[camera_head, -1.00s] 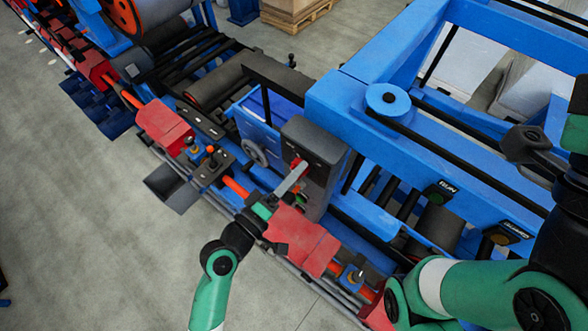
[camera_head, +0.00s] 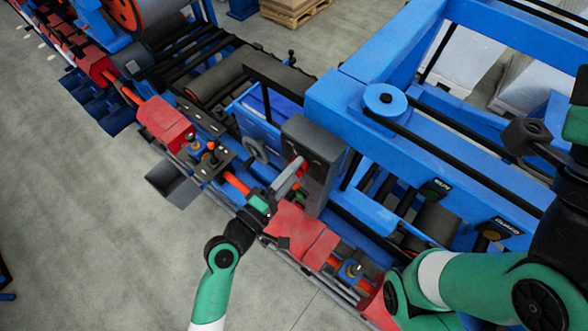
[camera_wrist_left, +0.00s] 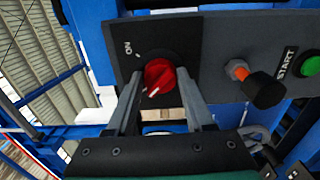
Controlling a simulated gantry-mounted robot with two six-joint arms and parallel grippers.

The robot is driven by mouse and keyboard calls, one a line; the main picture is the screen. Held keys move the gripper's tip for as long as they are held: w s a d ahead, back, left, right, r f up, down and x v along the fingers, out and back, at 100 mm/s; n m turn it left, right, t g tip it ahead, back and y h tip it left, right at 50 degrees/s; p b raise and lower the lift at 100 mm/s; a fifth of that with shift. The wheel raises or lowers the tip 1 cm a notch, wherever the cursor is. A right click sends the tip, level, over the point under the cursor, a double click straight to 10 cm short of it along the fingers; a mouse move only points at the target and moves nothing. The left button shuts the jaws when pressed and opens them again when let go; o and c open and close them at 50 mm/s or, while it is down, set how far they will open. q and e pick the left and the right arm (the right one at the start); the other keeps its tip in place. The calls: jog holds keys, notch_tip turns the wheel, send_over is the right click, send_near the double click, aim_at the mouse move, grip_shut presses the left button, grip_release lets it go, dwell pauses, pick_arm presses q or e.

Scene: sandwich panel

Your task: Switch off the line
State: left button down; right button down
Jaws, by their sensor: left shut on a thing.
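A red rotary switch knob (camera_wrist_left: 159,76) sits on a dark grey control panel (camera_wrist_left: 215,45) in the left wrist view. The word ON is at its upper left, and a pale mark on the knob lies at its lower edge, away from ON. My left gripper (camera_wrist_left: 160,88) is shut on the knob, one finger on each side. In the head view, my left gripper (camera_head: 297,170) reaches from below to the knob on the front of the grey control box (camera_head: 318,143).
A black knob with an orange collar (camera_wrist_left: 262,88) and a green START button (camera_wrist_left: 311,66) are right of the switch. Blue line framing (camera_head: 440,120) surrounds the box. Red covers (camera_head: 304,232) lie below my left gripper. Grey floor (camera_head: 90,200) at left is open.

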pick_arm(q)
jog(key=shift+c, duration=1.4)
grip_release()
jog(key=b+v, duration=0.2)
jog(key=v, duration=0.9)
jog(key=shift+s+a, duration=0.25)
